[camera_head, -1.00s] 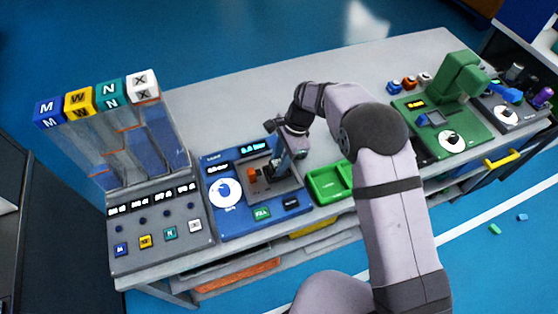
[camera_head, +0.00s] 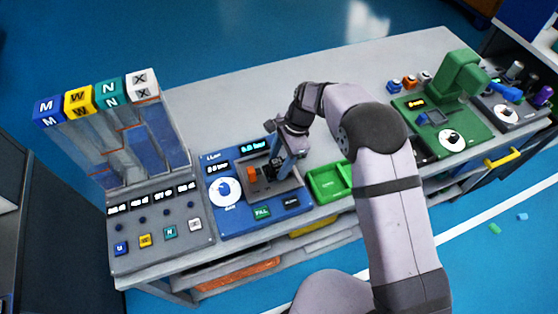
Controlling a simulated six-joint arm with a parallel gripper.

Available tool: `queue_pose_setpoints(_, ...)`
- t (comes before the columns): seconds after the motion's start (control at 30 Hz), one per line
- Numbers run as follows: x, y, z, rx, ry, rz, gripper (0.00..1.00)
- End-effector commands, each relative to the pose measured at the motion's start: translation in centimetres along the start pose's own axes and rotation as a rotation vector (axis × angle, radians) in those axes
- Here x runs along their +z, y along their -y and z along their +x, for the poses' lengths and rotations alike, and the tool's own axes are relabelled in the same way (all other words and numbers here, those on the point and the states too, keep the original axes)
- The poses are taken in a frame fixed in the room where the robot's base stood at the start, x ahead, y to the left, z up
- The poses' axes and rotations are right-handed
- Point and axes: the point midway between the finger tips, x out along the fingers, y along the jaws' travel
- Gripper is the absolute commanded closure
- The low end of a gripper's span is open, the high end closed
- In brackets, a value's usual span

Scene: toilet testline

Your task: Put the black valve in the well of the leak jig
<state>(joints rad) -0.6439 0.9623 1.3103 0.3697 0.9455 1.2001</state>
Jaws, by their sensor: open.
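The leak jig (camera_head: 222,213) is the blue panel in the middle of the bench, with a white dial, lit displays and a grey recessed well (camera_head: 288,187). A small dark shape (camera_head: 269,170) in the well area looks like the black valve. It is partly covered by my gripper, and I cannot tell if it is fully seated. An orange block (camera_head: 253,175) is beside it on the left. My gripper (camera_head: 276,171) is open and points down over the well, close beside the dark shape. Any contact between them is too small to tell.
A grey column station (camera_head: 160,222) with lettered cubes stands at left. A green press station (camera_head: 460,140) and small coloured parts are at right. The back of the bench is clear.

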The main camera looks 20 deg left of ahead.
Motion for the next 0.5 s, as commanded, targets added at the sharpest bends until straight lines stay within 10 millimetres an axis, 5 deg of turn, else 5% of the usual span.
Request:
queue_pose_setpoints(0.23,-0.1,0.1,-1.2,-0.003,0.0,0.0,0.5)
queue_pose_setpoints(0.5,-0.1,0.1,-4.9,-0.005,-0.001,0.0,0.5)
